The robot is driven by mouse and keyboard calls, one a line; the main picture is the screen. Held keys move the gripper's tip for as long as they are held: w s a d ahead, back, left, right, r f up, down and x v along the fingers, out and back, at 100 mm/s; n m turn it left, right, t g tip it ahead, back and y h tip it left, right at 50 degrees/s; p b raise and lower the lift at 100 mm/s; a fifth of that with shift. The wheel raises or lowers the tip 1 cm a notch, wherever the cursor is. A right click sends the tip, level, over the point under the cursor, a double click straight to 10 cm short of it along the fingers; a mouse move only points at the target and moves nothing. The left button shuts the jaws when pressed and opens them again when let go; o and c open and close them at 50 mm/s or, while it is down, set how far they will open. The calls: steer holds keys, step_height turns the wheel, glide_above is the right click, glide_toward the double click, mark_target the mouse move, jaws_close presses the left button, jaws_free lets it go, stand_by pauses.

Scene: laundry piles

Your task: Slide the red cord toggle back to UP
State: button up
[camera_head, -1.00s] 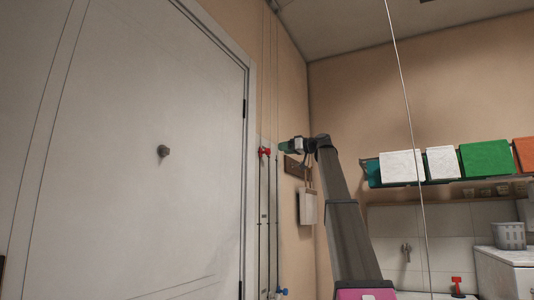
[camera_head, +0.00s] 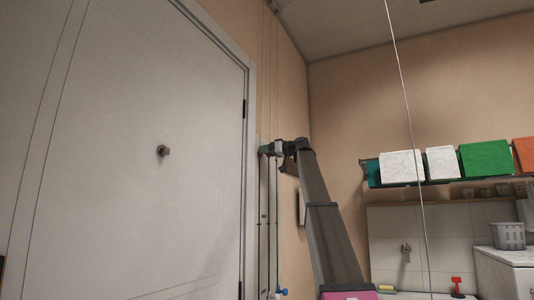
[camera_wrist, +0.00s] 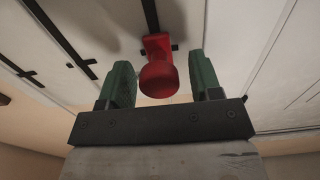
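The red cord toggle (camera_wrist: 158,72) shows in the wrist view as a round red knob on a red slider over a dark vertical track (camera_wrist: 150,15). My gripper (camera_wrist: 161,80) is open, with one green finger on each side of the knob and a gap visible on both sides. In the head view my gripper (camera_head: 268,149) is at the wall panel just right of the door frame, and it mostly hides the red toggle there. A blue toggle (camera_head: 281,291) sits low on the right-hand cord.
A closed white door (camera_head: 130,150) with a round knob is at the left. A shelf of folded laundry (camera_head: 440,181) is on the right wall, above a tiled area and a basket (camera_head: 509,236). A thin pale cord (camera_head: 408,110) hangs in front.

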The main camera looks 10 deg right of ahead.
jaws_close()
step_height(320, 180, down, 67)
steer(key=shift+r, duration=0.2)
steer(key=shift+s, duration=0.1)
steer(key=shift+o, duration=0.5)
jaws_free()
steer(key=shift+r, duration=0.1)
steer(key=shift+d, duration=0.1)
steer(key=v, duration=1)
steer(key=shift+s+d, duration=0.2)
steer(key=shift+d, duration=0.05)
